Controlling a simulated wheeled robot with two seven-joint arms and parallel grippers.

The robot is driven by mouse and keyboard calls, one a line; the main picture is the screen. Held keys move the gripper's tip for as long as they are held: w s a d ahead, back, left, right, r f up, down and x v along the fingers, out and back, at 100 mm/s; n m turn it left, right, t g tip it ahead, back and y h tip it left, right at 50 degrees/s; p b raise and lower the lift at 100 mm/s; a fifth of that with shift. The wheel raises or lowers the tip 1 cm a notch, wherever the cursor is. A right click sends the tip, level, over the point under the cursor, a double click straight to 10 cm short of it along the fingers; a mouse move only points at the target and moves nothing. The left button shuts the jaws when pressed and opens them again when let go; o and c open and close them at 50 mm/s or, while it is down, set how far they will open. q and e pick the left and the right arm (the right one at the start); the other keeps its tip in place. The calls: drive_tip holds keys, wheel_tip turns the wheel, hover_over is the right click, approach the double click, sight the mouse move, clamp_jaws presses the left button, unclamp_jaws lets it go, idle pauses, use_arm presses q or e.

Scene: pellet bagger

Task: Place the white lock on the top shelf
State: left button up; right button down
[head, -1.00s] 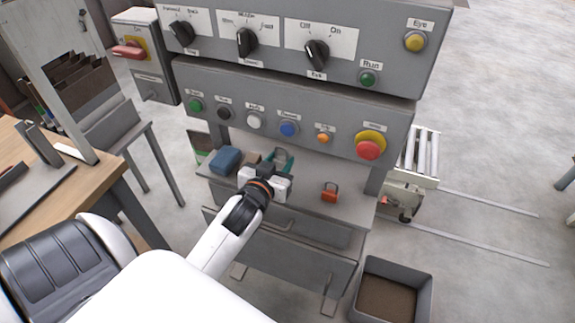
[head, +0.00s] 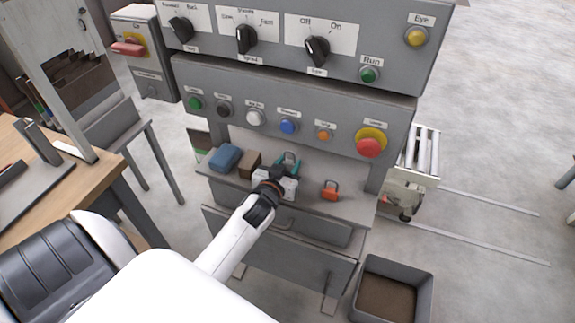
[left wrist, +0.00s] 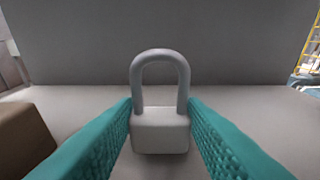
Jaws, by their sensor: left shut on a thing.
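The white lock (left wrist: 160,134) is a pale padlock with a grey shackle. It stands upright between the two teal fingers of my left gripper (left wrist: 160,125) in the left wrist view. In the head view my left gripper (head: 288,163) is over the grey top shelf (head: 350,209) under the button panel, and its body hides most of the lock. The gripper is shut on the lock. I cannot tell whether the lock's base touches the shelf. My right gripper is not in view.
A blue block (head: 225,157) and a brown block (head: 249,164) lie left of my gripper on the shelf. A red-orange padlock (head: 330,189) stands to its right. The button panel (head: 300,110) overhangs behind. A grey bin (head: 428,290) is on the floor at lower right.

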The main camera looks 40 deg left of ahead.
use_arm(q)
drive_tip(key=shift+f, duration=0.1)
drive_tip(key=o, duration=1)
drive_tip(key=v, duration=1.2)
